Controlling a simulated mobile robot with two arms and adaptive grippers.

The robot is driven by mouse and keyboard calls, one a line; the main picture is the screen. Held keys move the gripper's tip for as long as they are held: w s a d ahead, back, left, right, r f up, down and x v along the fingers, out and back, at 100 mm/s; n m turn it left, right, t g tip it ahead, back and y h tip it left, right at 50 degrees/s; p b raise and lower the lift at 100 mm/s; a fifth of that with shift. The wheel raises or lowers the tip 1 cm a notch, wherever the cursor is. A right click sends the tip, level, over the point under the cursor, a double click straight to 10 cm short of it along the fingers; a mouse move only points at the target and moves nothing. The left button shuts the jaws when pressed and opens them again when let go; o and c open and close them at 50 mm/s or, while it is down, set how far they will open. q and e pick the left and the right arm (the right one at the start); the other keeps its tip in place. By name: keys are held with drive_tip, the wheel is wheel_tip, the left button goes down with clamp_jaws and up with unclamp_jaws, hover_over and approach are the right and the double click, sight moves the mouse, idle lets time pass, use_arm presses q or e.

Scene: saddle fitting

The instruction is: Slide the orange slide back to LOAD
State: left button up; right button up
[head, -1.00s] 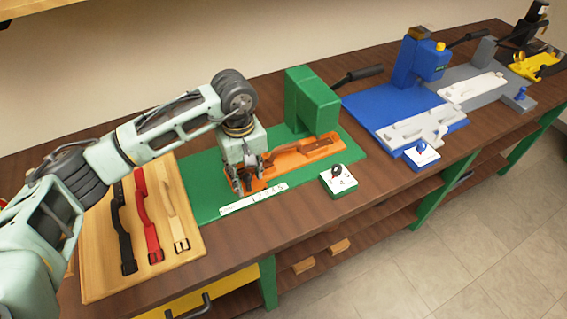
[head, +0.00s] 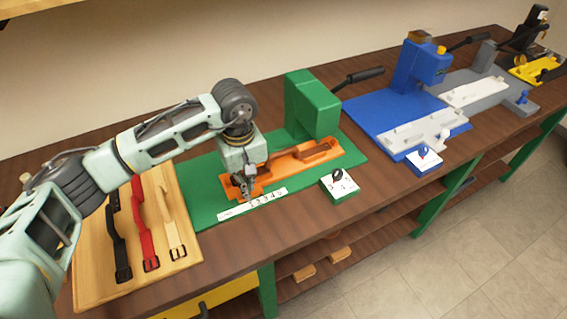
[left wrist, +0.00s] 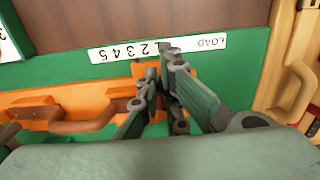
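The orange slide (head: 305,155) lies along the green base (head: 205,200), with a brown strap piece on it. My left gripper (head: 244,196) points down at the slide's left end, beside the white number strip (head: 265,200). In the left wrist view the fingers (left wrist: 160,75) come close together over an orange tab (left wrist: 188,71). My right gripper is out of view.
A green press head (head: 312,105) with a dark lever stands behind the slide. A counter block (head: 340,185) sits in front. A wooden board with straps (head: 95,270) lies to the left. Blue, grey and yellow stations stand to the right.

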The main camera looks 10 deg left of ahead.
use_arm(q)
drive_tip(key=shift+s+a, duration=0.1)
drive_tip(key=shift+a, duration=0.1)
drive_tip(key=shift+s+a, duration=0.2)
drive_tip(key=shift+a, duration=0.15)
drive_tip(key=shift+s+a, duration=0.2)
idle(0.3)
drive_tip(key=o, duration=0.9)
drive_tip(key=shift+r, duration=0.15)
drive_tip(key=shift+r+p, duration=1.1)
drive_tip(key=shift+r, duration=1.8)
